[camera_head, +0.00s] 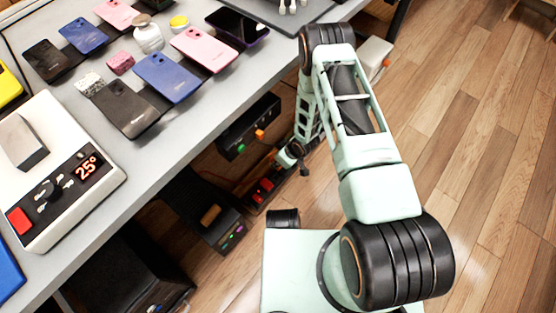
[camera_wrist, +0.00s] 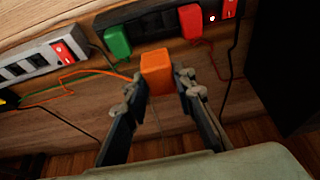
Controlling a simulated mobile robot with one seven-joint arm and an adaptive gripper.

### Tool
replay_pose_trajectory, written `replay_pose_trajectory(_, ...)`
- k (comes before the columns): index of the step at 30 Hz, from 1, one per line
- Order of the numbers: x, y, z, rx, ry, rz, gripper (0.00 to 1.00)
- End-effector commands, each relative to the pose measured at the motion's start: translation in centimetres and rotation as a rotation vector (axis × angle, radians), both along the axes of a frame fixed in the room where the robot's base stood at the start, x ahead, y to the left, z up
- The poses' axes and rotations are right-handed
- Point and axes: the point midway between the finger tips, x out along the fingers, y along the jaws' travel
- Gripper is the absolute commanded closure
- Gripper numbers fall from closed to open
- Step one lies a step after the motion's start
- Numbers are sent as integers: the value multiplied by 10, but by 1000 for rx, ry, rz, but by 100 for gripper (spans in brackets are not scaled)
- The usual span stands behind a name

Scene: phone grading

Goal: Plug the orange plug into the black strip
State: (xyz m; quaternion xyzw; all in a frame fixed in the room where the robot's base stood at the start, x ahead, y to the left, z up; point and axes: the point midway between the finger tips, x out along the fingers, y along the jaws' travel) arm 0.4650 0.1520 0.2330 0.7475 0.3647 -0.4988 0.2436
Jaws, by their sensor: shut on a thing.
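The orange plug (camera_wrist: 157,74) is between the fingertips of my gripper (camera_wrist: 157,88) in the wrist view, and the gripper is shut on it. An orange cable runs from it to the left. The black strip (camera_wrist: 152,25) lies just beyond it, with a green plug (camera_wrist: 117,42) on the left and a red plug (camera_wrist: 191,22) on the right. The orange plug appears below the strip's edge, between these two; I cannot tell whether they touch. In the head view my gripper (camera_head: 291,156) is low beside the table, and its hold is too small to make out.
A white strip (camera_wrist: 40,57) with a red switch is at the left in the wrist view. Thin cables hang around the strips. In the head view the grey table (camera_head: 185,130) with several phones overhangs at left. Wooden floor (camera_head: 470,130) is clear at right.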

Motion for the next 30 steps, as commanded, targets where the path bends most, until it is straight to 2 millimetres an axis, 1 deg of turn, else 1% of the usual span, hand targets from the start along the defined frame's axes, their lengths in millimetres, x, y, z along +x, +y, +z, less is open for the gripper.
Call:
replay_pose_trajectory(1,0,0,-7,0,0,0,100)
replay_pose_trajectory(12,0,0,-50,1,1,0,100)
replay_pose_trajectory(18,0,1,-69,1,0,2,100)
replay_pose_trajectory(22,0,1,-74,1,-1,1,100)
replay_pose_trajectory(30,0,0,-73,1,-1,1,100)
